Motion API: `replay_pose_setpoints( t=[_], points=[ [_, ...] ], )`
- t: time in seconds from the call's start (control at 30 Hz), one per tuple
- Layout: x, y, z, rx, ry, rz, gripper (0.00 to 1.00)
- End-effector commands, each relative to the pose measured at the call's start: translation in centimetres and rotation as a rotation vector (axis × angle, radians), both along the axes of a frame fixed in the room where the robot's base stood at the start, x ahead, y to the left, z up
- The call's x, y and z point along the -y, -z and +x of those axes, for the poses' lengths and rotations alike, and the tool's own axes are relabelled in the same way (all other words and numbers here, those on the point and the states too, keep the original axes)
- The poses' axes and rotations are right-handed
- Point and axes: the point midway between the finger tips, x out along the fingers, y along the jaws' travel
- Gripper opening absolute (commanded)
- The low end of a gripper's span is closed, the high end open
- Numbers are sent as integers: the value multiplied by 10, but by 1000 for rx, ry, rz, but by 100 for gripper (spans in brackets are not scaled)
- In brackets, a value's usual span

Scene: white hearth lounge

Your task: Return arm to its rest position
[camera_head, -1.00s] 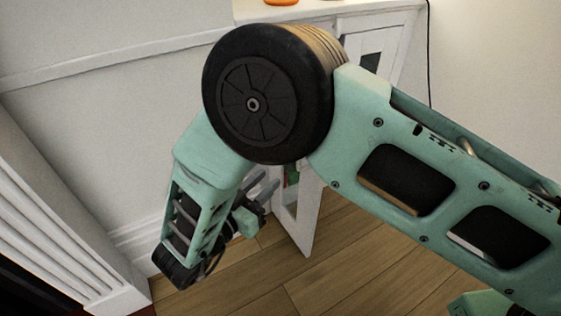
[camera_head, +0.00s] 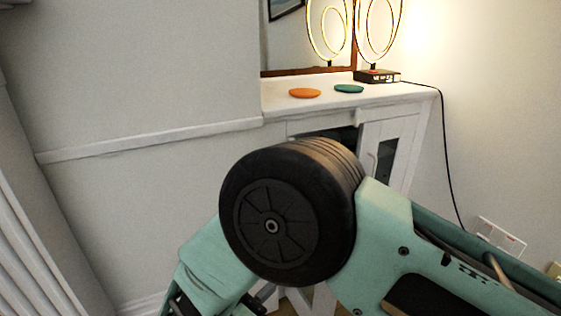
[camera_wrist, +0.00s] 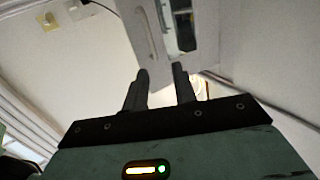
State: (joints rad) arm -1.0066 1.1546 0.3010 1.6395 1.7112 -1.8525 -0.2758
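My arm fills the lower right and middle of the head view, bent at its dark round elbow joint, with the forearm pointing down. The hand lies at the bottom edge there, mostly cut off. In the wrist view my gripper (camera_wrist: 160,72) shows two dark fingers standing apart with a gap between them. Nothing is seen held in that gap.
A white cabinet (camera_head: 412,104) stands behind my arm, with a dark opening in its front. An orange disc (camera_head: 305,93), a green disc (camera_head: 349,89) and a lit ring lamp (camera_head: 377,76) stand on top. A black cord (camera_head: 447,160) hangs at its right. Plain wall is at left.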

Motion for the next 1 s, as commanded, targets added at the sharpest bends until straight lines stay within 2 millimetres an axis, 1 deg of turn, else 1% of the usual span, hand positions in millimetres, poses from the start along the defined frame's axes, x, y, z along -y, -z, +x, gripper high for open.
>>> replay_pose_setpoints(
  t=[0.1,0.2,0.23,0.33,0.43,0.5,0.57,0.67,0.7,0.77,0.8,0.87,0.9,0.97,1.0],
  points=[
    [-12,-17,33,-51,-130,150,27],
    [-31,-35,60,-125,-305,301,27],
    [-37,-41,66,-150,-362,342,27],
    [-55,-64,76,-245,-549,451,27],
    [-67,-86,71,-359,-732,521,27],
    [-70,-101,60,-449,-854,544,27],
    [-68,-112,45,-533,-951,547,27],
    [-54,-124,13,-691,-1090,518,27],
    [-44,-127,-2,-760,-1137,495,27],
    [-25,-129,-26,-869,-1192,451,27],
    [-10,-130,-42,-943,-1219,414,27],
    [16,-129,-65,-1052,-1246,353,27],
    [34,-128,-79,-1121,-1252,314,27],
    [60,-126,-99,-1217,-1251,254,27],
    [78,-125,-110,-1276,-1244,216,27]
  ],
)
